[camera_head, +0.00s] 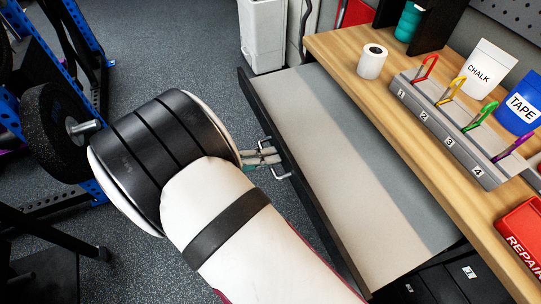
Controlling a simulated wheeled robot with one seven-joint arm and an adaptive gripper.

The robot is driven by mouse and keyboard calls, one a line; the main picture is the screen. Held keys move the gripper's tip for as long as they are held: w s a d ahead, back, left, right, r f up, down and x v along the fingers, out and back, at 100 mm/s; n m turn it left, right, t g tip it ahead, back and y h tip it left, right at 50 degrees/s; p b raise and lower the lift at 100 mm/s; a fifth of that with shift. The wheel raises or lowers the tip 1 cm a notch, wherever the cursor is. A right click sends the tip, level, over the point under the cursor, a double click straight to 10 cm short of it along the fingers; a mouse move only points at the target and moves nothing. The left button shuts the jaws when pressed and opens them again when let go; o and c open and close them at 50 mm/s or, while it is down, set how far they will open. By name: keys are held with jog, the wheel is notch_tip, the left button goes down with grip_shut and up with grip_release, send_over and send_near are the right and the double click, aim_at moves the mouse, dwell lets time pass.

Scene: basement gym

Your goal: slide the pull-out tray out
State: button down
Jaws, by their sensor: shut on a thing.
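The pull-out tray (323,150) is a grey flat tray with a dark front edge, under the wooden bench top. It stands well out from the bench, and its bare inside shows. A light metal bar handle (282,172) sits on its front face. My gripper (268,157) is at the handle, shut on it, with my white and black arm coming from the lower middle. Part of the gripper is hidden behind my wrist. The tray looks empty.
A white bin (263,35) stands behind the tray. Weight racks stand left; grey floor lies between.

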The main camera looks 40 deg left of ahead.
jog(key=shift+s, duration=0.15)
jog(key=c, duration=2)
grip_release()
jog(key=shift+o, duration=0.2)
